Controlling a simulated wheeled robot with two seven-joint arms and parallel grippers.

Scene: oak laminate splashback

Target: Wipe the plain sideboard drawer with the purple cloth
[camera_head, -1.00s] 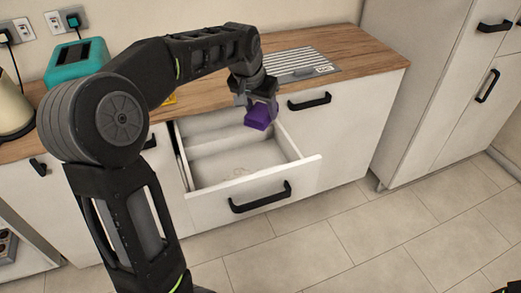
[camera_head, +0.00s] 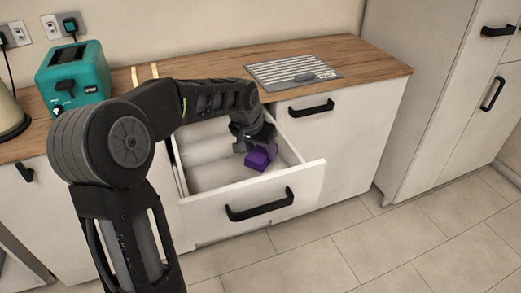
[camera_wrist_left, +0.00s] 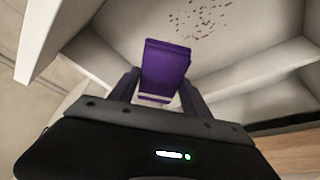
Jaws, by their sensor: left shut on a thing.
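The open white drawer (camera_head: 315,180) juts out from the sideboard below the wooden top. My left gripper (camera_head: 258,149) is inside the drawer and shut on the purple cloth (camera_head: 261,158), which looks like a folded block. In the left wrist view the cloth (camera_wrist_left: 165,66) sits between the two fingers of my left gripper (camera_wrist_left: 160,85). Beyond it, dark specks (camera_wrist_left: 198,18) lie on the pale drawer floor. In the head view my arm and the drawer front hide part of the drawer floor. Whether the cloth touches the floor I cannot tell. My right gripper is out of view.
A teal toaster (camera_head: 75,72) stands on the wooden worktop (camera_head: 360,58) at the left. A grey slotted panel (camera_head: 292,68) lies on it further right. A closed white front with a black handle (camera_head: 311,108) is beside the drawer. A tall white cabinet (camera_head: 425,90) stands at the right.

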